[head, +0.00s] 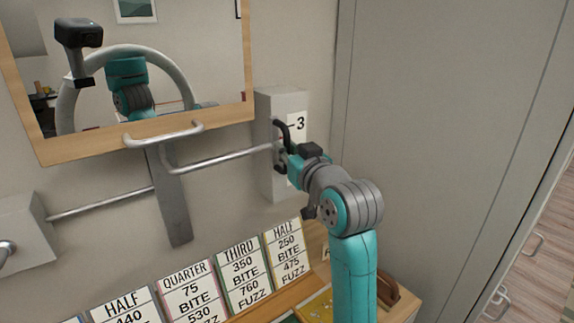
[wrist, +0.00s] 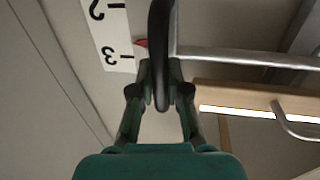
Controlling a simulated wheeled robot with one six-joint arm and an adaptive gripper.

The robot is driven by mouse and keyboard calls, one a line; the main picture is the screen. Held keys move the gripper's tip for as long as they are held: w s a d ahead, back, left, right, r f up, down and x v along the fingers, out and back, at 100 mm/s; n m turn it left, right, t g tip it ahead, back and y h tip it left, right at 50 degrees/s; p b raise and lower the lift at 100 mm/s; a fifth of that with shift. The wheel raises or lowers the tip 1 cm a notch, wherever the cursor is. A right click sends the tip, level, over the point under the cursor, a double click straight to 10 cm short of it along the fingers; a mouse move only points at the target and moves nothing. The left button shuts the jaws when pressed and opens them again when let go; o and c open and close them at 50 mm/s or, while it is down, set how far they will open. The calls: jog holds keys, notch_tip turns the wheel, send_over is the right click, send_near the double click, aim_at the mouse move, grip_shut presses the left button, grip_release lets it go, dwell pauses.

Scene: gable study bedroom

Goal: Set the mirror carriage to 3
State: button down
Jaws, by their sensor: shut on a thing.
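The wood-framed mirror (head: 140,138) hangs at the upper left, with a pale bar handle (head: 165,134) at its lower edge and a metal rail (head: 225,158) below. A grey box (head: 283,98) on the wall carries a white scale; its 3 (head: 300,123) shows. A dark curved handle (head: 284,131) stands out from the box. My gripper (head: 283,157) is shut on this handle, which runs between the fingers in the wrist view (wrist: 161,50). There the scale (wrist: 108,30) shows 2 and 3 inverted. A red pointer (wrist: 141,43) is close to the 3 mark; exact alignment is unclear.
Several price cards (head: 190,294) stand on a wooden shelf below the mirror. A tall grey panel (head: 430,130) rises close on the right of my arm. Another grey box (head: 22,230) holds the rail's left end. Wooden floor shows at far right.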

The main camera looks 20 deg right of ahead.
jog(key=shift+r, duration=1.25)
jog(key=c, duration=1.1)
grip_release()
jog(key=shift+c, duration=0.2)
jog(key=shift+s, duration=0.15)
jog(key=s+d, duration=0.1)
jog(key=s, duration=1)
jog(key=shift+s+d, duration=0.2)
jog(key=shift+s, duration=0.15)
